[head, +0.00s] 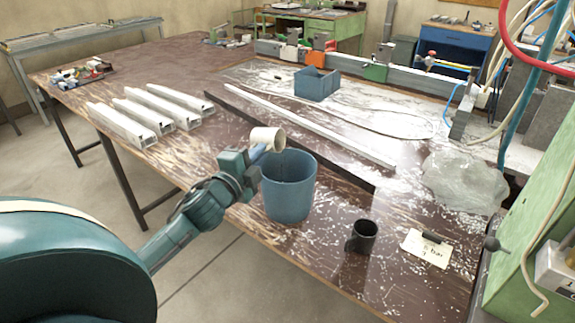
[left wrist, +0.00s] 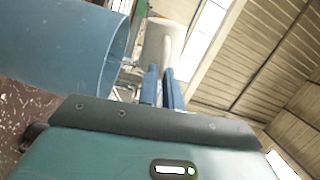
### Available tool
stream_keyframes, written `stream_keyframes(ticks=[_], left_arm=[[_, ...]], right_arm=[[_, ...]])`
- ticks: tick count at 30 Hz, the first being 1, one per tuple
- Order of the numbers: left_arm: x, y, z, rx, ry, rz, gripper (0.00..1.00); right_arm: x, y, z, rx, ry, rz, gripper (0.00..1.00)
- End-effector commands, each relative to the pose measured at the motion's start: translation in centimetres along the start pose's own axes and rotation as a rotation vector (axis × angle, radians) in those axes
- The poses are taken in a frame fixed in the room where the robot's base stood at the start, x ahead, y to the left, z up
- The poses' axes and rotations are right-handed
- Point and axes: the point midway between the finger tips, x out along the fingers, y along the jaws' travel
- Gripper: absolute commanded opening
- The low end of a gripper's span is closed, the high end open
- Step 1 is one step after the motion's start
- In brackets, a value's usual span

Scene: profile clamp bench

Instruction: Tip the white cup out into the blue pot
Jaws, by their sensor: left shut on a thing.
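The white cup (head: 267,138) is tilted on its side, just above the rim of the blue pot. My left gripper (head: 258,154) is shut on it. The cup's mouth faces right, over the pot's opening; I cannot see whether anything is in it. In the left wrist view the cup (left wrist: 166,42) shows between the blue fingers (left wrist: 163,88). The blue pot (head: 288,190) stands upright on the brown table near its front edge. In the left wrist view the pot (left wrist: 65,45) fills the upper left. My right gripper is not in view.
Pale metal profiles (head: 140,120) lie at left. A long dark bar (head: 290,138) lies behind the pot. A blue box (head: 316,84) sits farther back.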

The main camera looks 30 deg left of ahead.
Motion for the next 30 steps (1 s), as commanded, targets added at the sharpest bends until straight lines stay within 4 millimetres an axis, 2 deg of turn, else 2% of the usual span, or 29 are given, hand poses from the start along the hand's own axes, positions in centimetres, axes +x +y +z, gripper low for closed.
stream_keyframes(ticks=[30], left_arm=[[0.0,1.1,-0.2,0.13,0.001,-0.001,0.0]], right_arm=[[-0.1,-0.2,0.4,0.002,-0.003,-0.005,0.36]])
